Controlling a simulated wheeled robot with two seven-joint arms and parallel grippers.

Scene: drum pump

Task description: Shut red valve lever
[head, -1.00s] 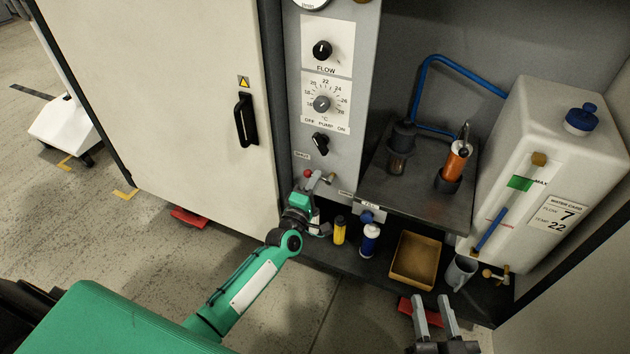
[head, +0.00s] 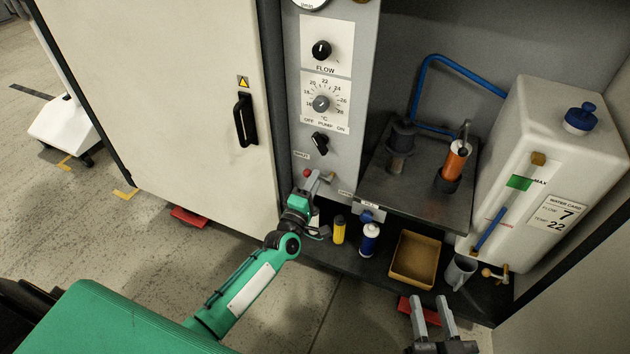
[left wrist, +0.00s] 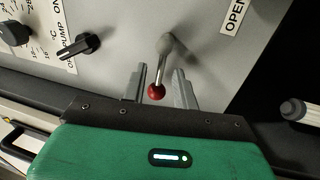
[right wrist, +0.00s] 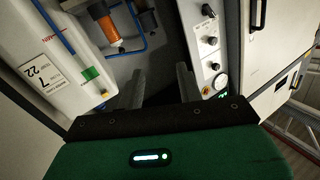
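The valve lever (left wrist: 176,66) is a metal rod ending in a red ball (left wrist: 157,91), on the grey panel in the left wrist view. In the head view the red ball (head: 307,173) shows low on the panel, partly crowded by my left gripper (head: 313,184). In the left wrist view my left gripper (left wrist: 159,90) is open, with one finger on each side of the ball and gaps between. An "OPEN" label (left wrist: 234,17) is on the panel beside the lever. My right gripper (head: 432,318) is open and empty, away from the lever.
Above the lever are a pump switch (head: 320,143) and dials. To the right are a yellow bottle (head: 339,230), a blue-and-white bottle (head: 369,240), a tan tray (head: 414,259), a mug (head: 459,271) and a white tank (head: 560,150). A cabinet door (head: 160,110) stands left.

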